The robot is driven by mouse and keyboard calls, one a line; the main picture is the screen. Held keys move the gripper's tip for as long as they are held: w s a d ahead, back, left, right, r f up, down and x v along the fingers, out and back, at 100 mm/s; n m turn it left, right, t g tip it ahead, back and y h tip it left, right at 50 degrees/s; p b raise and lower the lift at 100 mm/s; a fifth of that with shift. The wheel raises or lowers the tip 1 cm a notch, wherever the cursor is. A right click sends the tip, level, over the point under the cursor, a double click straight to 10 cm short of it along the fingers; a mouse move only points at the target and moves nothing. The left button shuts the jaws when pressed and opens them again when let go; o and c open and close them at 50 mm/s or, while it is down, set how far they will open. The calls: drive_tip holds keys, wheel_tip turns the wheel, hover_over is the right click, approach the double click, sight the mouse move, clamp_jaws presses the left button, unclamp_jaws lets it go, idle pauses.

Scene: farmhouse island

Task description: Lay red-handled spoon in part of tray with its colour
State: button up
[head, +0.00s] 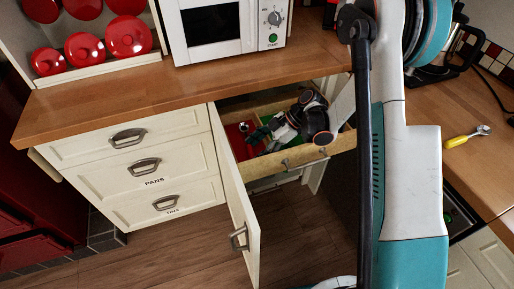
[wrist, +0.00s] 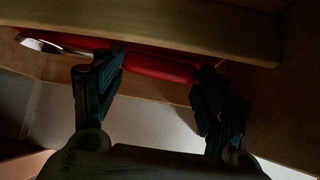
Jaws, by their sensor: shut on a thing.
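The red-handled spoon shows in the wrist view, its red handle (wrist: 160,67) lying across between my fingers and its metal end (wrist: 40,45) at the left. My gripper (wrist: 160,70) is shut on it. A wooden edge hides part of the handle. In the head view my gripper (head: 264,136) reaches into the open drawer, where the spoon cannot be made out. The tray in the drawer has a red part (head: 236,132) at the left and a green part (head: 268,119) behind; my gripper covers much of the tray.
The wooden drawer (head: 278,160) stands out from the cabinet. An open white door (head: 234,190) stands at its left. A yellow-handled utensil (head: 462,139) lies on the right counter.

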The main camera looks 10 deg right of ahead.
drive_tip(key=shift+f, duration=0.4)
idle(0.6)
drive_tip(key=o, duration=1.5)
drive_tip(key=shift+c, duration=0.2)
drive_tip(key=v, duration=1.2)
